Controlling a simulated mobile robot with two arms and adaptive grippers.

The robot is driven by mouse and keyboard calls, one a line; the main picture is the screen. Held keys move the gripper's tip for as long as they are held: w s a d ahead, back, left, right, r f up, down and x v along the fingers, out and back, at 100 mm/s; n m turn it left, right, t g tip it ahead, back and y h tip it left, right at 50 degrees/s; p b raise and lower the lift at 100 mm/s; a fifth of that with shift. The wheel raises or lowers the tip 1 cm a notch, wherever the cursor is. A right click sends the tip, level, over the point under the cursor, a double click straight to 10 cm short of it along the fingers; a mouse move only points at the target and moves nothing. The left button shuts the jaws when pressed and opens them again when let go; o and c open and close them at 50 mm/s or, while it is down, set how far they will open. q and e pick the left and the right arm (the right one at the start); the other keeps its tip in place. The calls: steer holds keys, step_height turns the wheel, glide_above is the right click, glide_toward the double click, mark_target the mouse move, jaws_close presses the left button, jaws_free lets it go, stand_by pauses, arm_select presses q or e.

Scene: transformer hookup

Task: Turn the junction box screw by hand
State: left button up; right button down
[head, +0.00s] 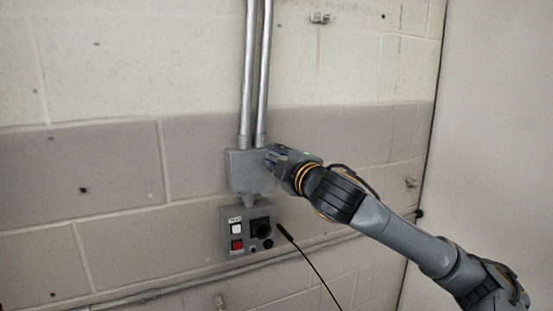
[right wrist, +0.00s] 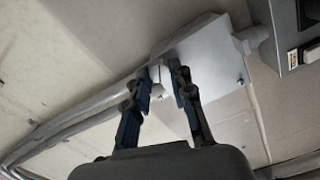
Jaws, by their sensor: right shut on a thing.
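The grey junction box (head: 243,183) is fixed to the wall below two vertical conduits. It also shows in the right wrist view (right wrist: 208,48), with a light small piece, seemingly the screw (right wrist: 157,75), between the fingers in front of it. My right gripper (head: 270,157) reaches in from the right to the box's upper right part. In the right wrist view its two blue-padded fingers (right wrist: 166,76) are shut on the screw, which they partly hide. In the head view the screw is hidden by the gripper. My left gripper is out of view.
A black cable (head: 312,266) with a thick end is below my right arm. Conduits (head: 255,75) rise above the box. The wall to the left is clear.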

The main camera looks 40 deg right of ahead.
steer(key=n, duration=0.3)
steer(key=shift+b, duration=0.3)
steer(key=n+b, duration=0.1)
steer(key=n, duration=0.2)
steer(key=shift+f+n, duration=0.1)
steer(key=shift+n, duration=0.2)
steer(key=n, duration=0.3)
steer(key=shift+n+b, duration=0.3)
steer(key=shift+b, duration=0.1)
steer(key=n, duration=0.2)
steer(key=shift+n, duration=0.3)
steer(key=n+p, duration=0.1)
steer(key=n, duration=0.1)
steer(key=shift+n+p, duration=0.3)
steer(key=shift+n, duration=0.1)
steer(key=n+p, duration=0.1)
steer(key=n, duration=0.3)
steer(key=shift+n, duration=0.3)
